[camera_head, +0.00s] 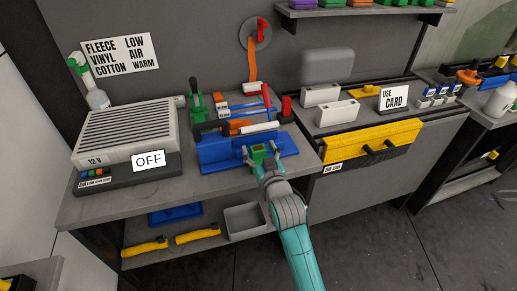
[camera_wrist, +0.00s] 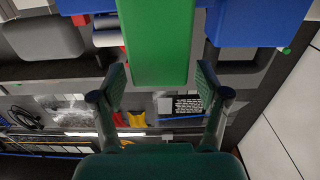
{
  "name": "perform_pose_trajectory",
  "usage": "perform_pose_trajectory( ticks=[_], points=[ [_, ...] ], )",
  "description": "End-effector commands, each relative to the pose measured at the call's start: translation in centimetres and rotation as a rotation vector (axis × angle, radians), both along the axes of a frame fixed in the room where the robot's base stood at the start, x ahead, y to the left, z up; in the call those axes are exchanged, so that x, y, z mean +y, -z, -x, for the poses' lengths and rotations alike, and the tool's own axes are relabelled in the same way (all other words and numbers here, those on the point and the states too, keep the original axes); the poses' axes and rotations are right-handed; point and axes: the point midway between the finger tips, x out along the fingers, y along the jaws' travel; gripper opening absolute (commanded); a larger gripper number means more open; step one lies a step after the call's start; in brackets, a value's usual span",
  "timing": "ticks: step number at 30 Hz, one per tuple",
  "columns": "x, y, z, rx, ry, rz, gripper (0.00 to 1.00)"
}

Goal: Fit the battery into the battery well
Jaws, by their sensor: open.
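A green block (camera_head: 259,150), which looks like the battery, is at the front of the blue holder (camera_head: 215,158) on the left bench. In the wrist view the green block (camera_wrist: 158,40) is large, with blue parts of the holder (camera_wrist: 258,22) on both sides. My gripper (camera_head: 264,162) is open at the block. In the wrist view its two fingertips (camera_wrist: 160,82) are spread either side of the block's near end, with visible gaps. I cannot make out which opening is the battery well. The block's far end is out of the wrist view.
Left of the holder stands a grey vented 12 V unit (camera_head: 125,133) with an OFF sign (camera_head: 149,160). Tools stand behind the holder. A grey bin (camera_head: 246,221) and yellow-handled tools (camera_head: 197,235) lie on the lower shelf. The right counter has white blocks (camera_head: 337,113) and a yellow bar (camera_head: 372,143).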

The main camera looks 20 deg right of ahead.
Motion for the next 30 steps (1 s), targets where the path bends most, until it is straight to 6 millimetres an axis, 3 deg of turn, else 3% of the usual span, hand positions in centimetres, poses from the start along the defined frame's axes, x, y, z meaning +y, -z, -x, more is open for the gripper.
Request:
perform_pose_trajectory(
  ticks=[15, 22, 30],
  points=[
    [0.0, 0.1, 9.1, 0.002, 0.0, 0.001, 0.75],
    [0.0, 0.0, 11.1, 0.001, 0.0, 0.001, 0.75],
    [0.0, 0.0, 11.4, 0.0, 0.0, 0.0, 0.75]
  ],
)
